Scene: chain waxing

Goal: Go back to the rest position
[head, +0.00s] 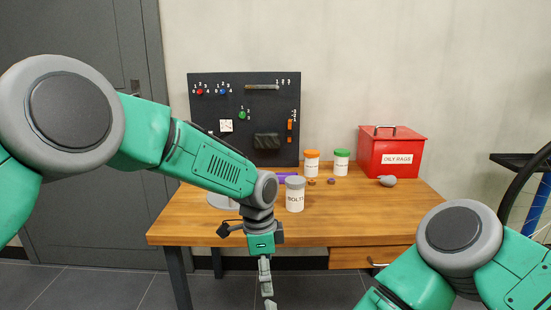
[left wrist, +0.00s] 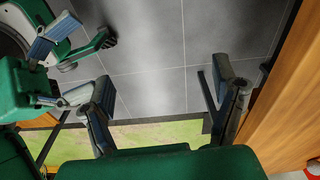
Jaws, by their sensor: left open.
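My left gripper (head: 266,288) hangs down in front of the table's front edge in the head view, empty. My right arm shows at the lower right of the head view, bent at the elbow. Its gripper is outside that view. Green and blue-grey parts of my own body show at the upper left of the left wrist view; I cannot tell whether they include the right gripper.
A wooden table (head: 340,222) holds a BOLTS jar (head: 295,195), an orange-lidded jar (head: 312,163), a green-lidded jar (head: 341,163) and a red OILY RAGS box (head: 391,154). A black tool board (head: 245,115) stands behind. The floor before the table is clear.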

